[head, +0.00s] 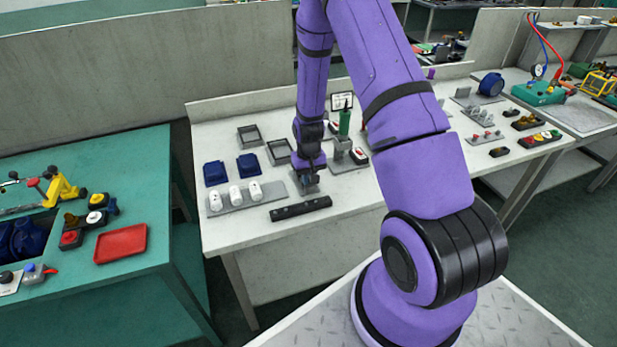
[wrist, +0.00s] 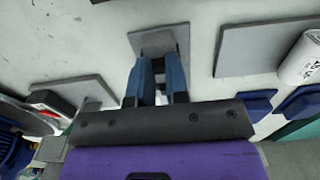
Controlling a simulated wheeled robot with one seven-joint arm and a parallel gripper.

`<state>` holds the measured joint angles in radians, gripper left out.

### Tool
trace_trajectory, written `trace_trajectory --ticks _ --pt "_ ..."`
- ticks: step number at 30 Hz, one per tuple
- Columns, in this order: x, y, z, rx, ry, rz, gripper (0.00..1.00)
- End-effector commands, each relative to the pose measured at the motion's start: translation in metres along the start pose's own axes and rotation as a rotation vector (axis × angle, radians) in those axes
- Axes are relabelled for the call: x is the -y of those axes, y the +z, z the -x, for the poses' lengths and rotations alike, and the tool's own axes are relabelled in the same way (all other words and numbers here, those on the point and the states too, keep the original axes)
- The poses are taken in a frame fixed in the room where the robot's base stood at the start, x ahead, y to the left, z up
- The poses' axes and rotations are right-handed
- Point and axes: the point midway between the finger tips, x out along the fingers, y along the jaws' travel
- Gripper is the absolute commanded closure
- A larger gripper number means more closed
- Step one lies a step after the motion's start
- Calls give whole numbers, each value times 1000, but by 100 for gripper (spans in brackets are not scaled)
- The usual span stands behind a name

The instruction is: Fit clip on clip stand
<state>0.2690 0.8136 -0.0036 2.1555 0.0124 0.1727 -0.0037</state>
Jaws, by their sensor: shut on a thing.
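My gripper (head: 311,183) points down over the white table in the head view. It is low over a small grey stand (head: 298,177), which I take to be the clip stand. In the wrist view the two blue fingers of my gripper (wrist: 158,62) reach toward that stand's grey plate (wrist: 179,29). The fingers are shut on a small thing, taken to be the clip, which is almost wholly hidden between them. I cannot tell whether the clip touches the stand.
A black bar (head: 301,208) lies in front of my gripper. To its left is a grey plate (head: 223,208) with several white cylinders. Blue blocks (head: 248,165) and dark trays (head: 249,136) lie behind. A green bottle (head: 345,121) and a grey bracket (head: 342,157) stand close on the right.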

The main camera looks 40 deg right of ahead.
Motion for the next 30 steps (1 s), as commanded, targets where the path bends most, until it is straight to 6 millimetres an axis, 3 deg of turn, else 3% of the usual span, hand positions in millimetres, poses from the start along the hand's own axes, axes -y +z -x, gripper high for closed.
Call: trace_trajectory --ticks 14,15,18,30 --pt "0 0 -2 0 0 0 100" --pt "0 0 -2 0 0 0 76" --pt "0 0 -2 0 0 0 55" --pt "0 -1 4 -2 0 0 55"
